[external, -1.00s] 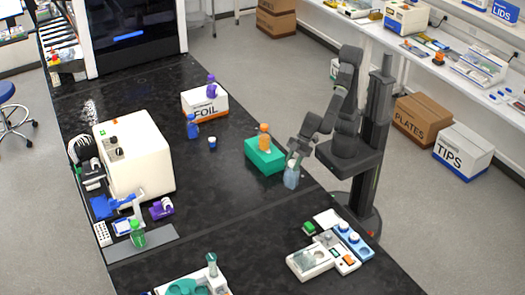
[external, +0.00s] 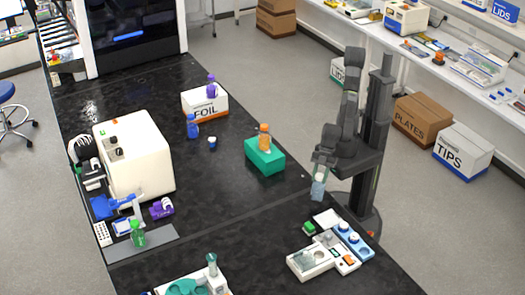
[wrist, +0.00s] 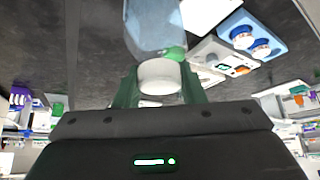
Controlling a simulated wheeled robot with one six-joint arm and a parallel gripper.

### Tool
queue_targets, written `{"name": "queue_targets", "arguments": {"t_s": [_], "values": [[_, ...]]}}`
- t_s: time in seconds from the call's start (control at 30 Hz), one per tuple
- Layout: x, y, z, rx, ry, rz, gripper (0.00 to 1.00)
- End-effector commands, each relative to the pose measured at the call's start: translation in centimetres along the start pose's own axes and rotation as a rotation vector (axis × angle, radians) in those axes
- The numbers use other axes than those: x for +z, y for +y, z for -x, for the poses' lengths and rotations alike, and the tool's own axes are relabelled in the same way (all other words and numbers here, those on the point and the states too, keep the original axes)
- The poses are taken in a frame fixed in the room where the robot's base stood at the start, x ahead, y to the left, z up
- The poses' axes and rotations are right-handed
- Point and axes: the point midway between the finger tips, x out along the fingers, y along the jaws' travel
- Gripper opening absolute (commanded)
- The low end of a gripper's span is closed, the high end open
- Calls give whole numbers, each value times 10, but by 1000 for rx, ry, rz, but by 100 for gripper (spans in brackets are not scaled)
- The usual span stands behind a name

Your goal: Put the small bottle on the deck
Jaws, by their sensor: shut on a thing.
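My gripper (external: 322,166) is shut on a translucent pale blue bottle (external: 317,190) and holds it near the table's right edge, close to my column. In the wrist view the gripper (wrist: 160,88) has its two green fingers around the white cap (wrist: 160,75). The bottle's clear body (wrist: 157,28) extends away from the fingers, and its far end is cut off by the frame. A small dark blue and white bottle (external: 212,143) stands on the black table (external: 225,190). I cannot tell which surface is the deck.
A green block (external: 265,160) carries an orange bottle (external: 263,136). A blue bottle (external: 193,127) stands near the FOIL box (external: 205,104). A white instrument (external: 311,262) and a blue rack (external: 348,241) occupy the right edge. The table's middle is clear.

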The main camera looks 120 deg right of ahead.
Motion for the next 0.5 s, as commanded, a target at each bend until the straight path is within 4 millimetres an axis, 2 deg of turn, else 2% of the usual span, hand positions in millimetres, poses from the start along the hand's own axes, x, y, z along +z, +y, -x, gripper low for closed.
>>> {"name": "queue_targets", "arguments": {"t_s": [0.3,0.5], "values": [[22,1,-34,1,1,0,0],[25,0,-39,0,2,-1,0]]}}
